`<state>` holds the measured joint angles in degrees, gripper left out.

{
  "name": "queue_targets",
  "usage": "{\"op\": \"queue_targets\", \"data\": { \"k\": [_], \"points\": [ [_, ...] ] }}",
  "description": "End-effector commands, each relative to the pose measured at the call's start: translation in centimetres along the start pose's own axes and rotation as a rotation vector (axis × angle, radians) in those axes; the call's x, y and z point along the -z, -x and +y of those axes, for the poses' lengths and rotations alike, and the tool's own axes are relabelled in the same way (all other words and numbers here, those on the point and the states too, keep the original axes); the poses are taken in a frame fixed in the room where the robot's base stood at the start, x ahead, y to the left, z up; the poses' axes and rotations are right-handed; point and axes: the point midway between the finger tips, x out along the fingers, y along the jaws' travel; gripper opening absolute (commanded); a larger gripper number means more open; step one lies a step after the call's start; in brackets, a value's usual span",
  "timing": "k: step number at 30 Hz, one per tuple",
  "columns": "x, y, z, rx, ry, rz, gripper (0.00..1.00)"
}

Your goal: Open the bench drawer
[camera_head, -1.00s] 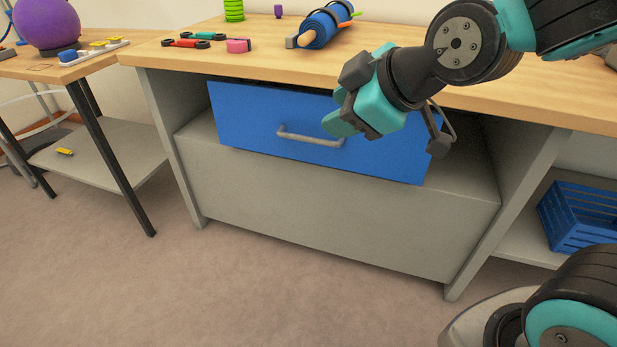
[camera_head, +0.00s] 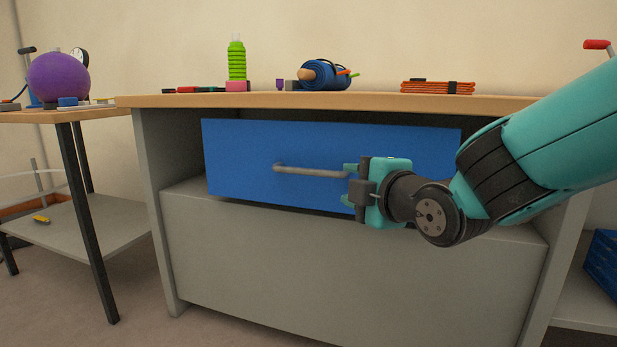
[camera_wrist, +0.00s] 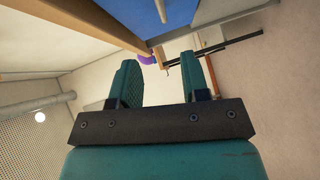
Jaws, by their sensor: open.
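The blue bench drawer (camera_head: 240,160) sits under the worktop, with a grey bar handle (camera_head: 310,171) across the middle of its front. My gripper (camera_head: 347,183) is open and empty at the handle's right end, pointing left along the drawer front. In the head view its fingers overlap the handle's end, and contact cannot be told. In the wrist view my two teal fingers (camera_wrist: 167,82) stand apart with nothing held between them. The blue drawer front (camera_wrist: 145,15) and the grey handle (camera_wrist: 162,10) show at the top there, beyond the fingertips' line.
The bench top (camera_head: 380,101) carries a green bottle (camera_head: 236,62), a blue roll (camera_head: 327,75) and orange rope (camera_head: 437,88). A side table (camera_head: 50,117) with a purple ball (camera_head: 58,78) stands left. A blue crate (camera_head: 602,262) is low right. The floor in front looks clear.

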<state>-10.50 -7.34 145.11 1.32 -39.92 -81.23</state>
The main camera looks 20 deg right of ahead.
Motion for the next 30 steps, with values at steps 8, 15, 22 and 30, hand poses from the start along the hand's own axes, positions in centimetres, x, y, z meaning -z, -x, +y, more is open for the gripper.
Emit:
{"op": "queue_targets", "data": {
  "k": [8,15,22,30],
  "points": [
    [0.1,-1.7,0.8,0.01,-0.002,-0.001,0.42],
    [-0.1,-3.2,0.9,0.008,-0.007,-0.013,0.42],
    [-0.1,-4.5,0.8,0.008,-0.006,-0.013,0.42],
    [0.0,-7.8,0.7,0.005,-0.004,-0.002,0.42]
  ]
}}
